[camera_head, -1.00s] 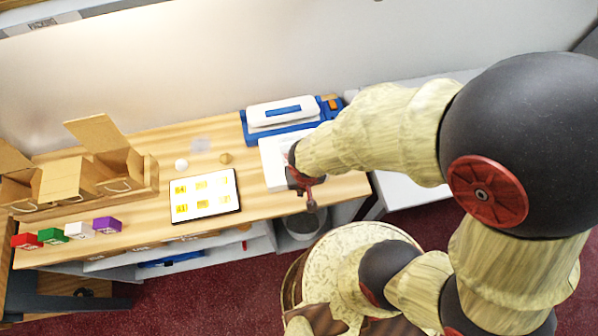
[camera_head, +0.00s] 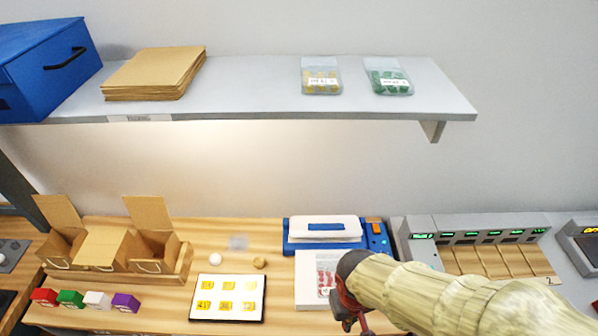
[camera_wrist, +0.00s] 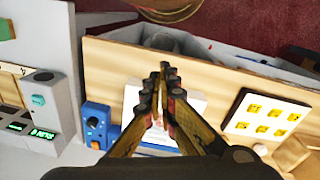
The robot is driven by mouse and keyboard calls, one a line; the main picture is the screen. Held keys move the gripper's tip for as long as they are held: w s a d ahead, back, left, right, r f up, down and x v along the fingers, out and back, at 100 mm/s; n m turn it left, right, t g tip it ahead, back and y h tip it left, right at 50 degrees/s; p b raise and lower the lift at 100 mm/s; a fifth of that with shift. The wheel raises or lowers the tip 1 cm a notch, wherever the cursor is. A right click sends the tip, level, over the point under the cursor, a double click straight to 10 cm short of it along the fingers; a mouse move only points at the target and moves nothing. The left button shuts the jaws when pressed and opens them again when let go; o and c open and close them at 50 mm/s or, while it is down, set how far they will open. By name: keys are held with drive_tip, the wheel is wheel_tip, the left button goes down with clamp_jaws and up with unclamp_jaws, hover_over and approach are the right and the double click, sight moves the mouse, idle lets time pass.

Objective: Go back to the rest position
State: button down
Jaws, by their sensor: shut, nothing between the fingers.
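My gripper (camera_head: 350,310) hangs over the front right part of the wooden counter (camera_head: 180,232), in front of a white pad with a printed card (camera_head: 308,275). In the wrist view my gripper (camera_wrist: 163,75) has its fingers together with nothing between them. The fingers cover part of the white pad there. My arm reaches in from the lower right of the head view.
A blue and white device (camera_head: 325,232) stands behind the pad. A board with yellow swatches (camera_head: 228,297) lies left of it. Cardboard boxes (camera_head: 105,245) and coloured cubes (camera_head: 98,299) are at the left. A grey shelf (camera_head: 240,105) hangs above. A unit with green displays (camera_head: 480,238) is at the right.

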drive_tip(key=w+d+r+m+t+b, duration=0.1)
drive_tip(key=d+r+t+b, duration=0.1)
drive_tip(key=r, duration=0.7)
drive_tip(key=w+d+r+m+t+b, duration=0.1)
drive_tip(key=d+r+m+t+b, duration=0.1)
drive_tip(key=d+r, duration=0.3)
wheel_tip(320, 180, up, 4)
drive_tip(key=shift+r+t+y, duration=0.2)
drive_tip(key=shift+t+y, duration=0.1)
drive_tip(key=shift+t, duration=0.3)
